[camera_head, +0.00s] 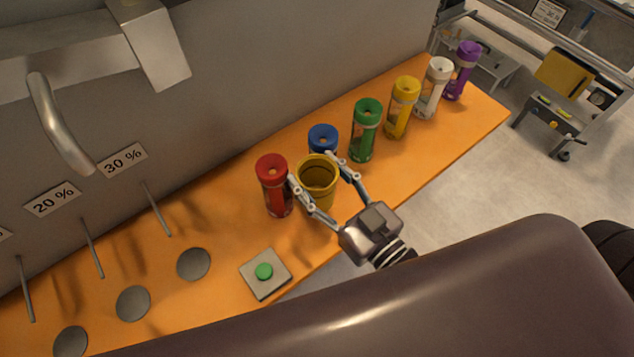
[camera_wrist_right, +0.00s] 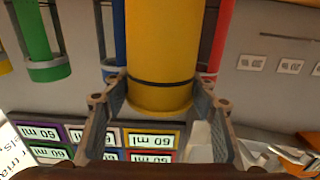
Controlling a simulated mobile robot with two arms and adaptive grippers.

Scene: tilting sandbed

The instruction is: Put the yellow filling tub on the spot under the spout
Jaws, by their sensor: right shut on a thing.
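The yellow filling tub (camera_head: 317,172) is open at the top and sits between the fingers of my right gripper (camera_head: 325,190), in front of the red and blue cylinders. The gripper is shut on it. In the right wrist view the tub (camera_wrist_right: 160,50) fills the middle, with a dark band around it, between the two fingers (camera_wrist_right: 160,110). I cannot tell whether its base touches the orange bench. Round grey spots (camera_head: 193,264) lie on the bench at the lower left. A grey metal chute (camera_head: 155,50), possibly the spout, hangs at the upper left. My left gripper is not in view.
A red cylinder (camera_head: 274,190) stands close left of the tub and a blue one (camera_head: 323,137) close behind. Green (camera_head: 365,130), yellow (camera_head: 402,107), white and purple cylinders continue right. Thin rods rise near the spots.

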